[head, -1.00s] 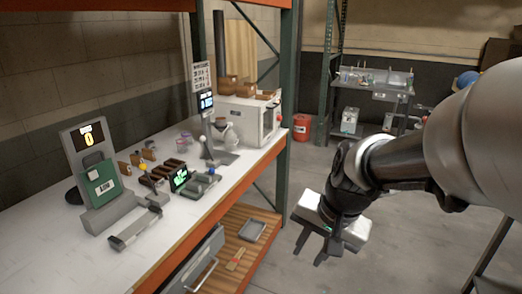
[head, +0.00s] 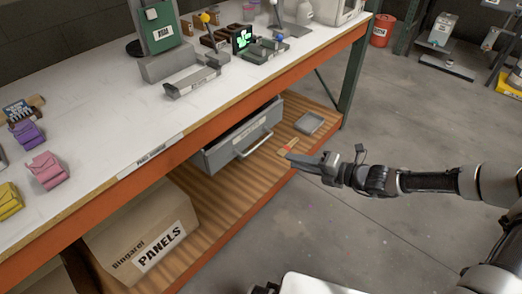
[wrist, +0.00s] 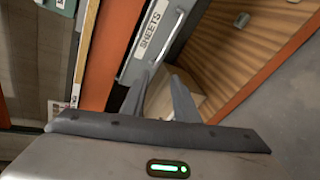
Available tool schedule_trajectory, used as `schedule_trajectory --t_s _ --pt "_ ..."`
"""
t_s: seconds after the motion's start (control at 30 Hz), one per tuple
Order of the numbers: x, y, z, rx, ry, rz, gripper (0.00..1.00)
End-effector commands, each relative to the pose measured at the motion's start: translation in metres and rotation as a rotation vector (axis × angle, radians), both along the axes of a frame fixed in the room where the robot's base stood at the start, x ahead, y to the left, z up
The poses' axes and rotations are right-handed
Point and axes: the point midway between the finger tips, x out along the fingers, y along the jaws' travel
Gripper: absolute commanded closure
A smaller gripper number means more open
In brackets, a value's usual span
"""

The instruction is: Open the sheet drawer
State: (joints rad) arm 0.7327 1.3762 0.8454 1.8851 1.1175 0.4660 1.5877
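The sheet drawer (head: 222,152) is a grey unit under the bench's orange front beam, with a pale bar handle (head: 255,146). I cannot tell whether it stands slightly out. In the wrist view its grey front (wrist: 137,62) carries a label (wrist: 150,27) reading "SHEETS", and the handle (wrist: 172,36) shows at the top. My gripper (head: 292,156) is to the right of the handle, apart from it in the head view. In the wrist view my gripper's two fingers (wrist: 160,80) are spread, with nothing between them, and point toward the drawer front.
The wooden lower shelf (head: 212,225) holds a cardboard box (head: 120,240) marked "PANELS", left of the drawer, and a small grey tray (head: 309,122) to its right. The orange beam (head: 190,146) runs above the drawer. The concrete floor (head: 330,235) in front is clear.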

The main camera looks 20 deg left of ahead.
Motion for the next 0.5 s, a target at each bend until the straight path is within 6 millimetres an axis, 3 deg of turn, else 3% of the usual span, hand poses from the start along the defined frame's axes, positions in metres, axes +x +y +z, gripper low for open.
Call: schedule_trajectory --t_s 0.03,0.1,0.3,0.5 --pt "0.007 0.001 -0.013 0.064 0.075 -0.059 0.72" --pt "0.016 0.001 -0.019 0.130 0.157 -0.122 0.72" --pt "0.027 0.004 -0.025 0.204 0.251 -0.190 0.72" --pt "0.036 0.030 -0.032 0.205 0.250 -0.186 0.72"
